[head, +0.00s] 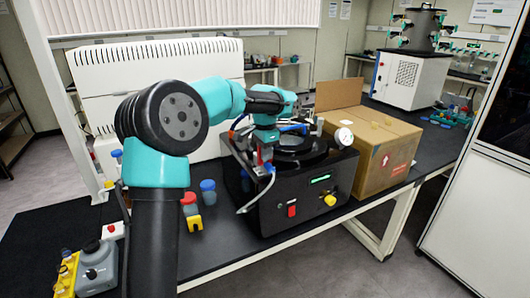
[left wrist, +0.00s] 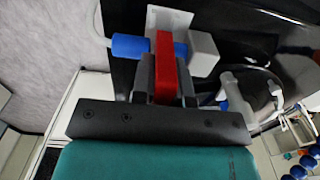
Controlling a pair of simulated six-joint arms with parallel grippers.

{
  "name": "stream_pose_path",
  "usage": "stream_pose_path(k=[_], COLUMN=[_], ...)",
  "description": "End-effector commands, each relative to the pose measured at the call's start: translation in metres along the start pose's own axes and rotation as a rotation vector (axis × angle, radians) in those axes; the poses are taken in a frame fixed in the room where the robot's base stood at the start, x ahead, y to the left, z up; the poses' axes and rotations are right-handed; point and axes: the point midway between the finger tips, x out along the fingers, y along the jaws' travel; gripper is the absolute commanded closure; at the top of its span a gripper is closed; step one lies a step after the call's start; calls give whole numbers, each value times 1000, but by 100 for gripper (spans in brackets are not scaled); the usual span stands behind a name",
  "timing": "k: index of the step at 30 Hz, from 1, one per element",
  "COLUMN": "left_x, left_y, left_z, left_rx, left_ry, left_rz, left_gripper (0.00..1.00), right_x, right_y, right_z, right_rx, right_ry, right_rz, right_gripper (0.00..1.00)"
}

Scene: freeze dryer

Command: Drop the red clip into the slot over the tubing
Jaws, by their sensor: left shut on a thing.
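In the left wrist view my left gripper (left wrist: 166,88) is shut on the red clip (left wrist: 166,58), a narrow upright block between the two grey fingers. The clip's far end overlaps a white slotted block (left wrist: 204,53) with blue tubing (left wrist: 131,46) at its left side. I cannot tell whether the clip is inside the slot or just over it. In the head view my left gripper (head: 264,146) points down at the left front corner of the black freeze dryer base (head: 275,208), and pale tubing (head: 256,196) hangs there. My right gripper is not in view.
A cardboard box (head: 378,150) stands right of the dryer, beside a round gauge (head: 343,136). Blue-capped (head: 208,190) and red-capped (head: 188,203) containers and a yellow piece (head: 194,224) stand on the black bench left of it. A grey device (head: 98,268) is at lower left.

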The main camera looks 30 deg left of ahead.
Motion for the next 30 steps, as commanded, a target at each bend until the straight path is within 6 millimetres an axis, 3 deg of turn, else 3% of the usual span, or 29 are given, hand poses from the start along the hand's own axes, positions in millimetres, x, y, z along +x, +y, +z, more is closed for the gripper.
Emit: stream_pose_path(k=[30], left_x=[10], left_y=[0], left_z=[0], left_rx=[0], left_ry=[0], left_rz=[1], left_gripper=[100], right_x=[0], right_y=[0], right_z=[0], right_rx=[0], right_ry=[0], right_rz=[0], right_gripper=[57])
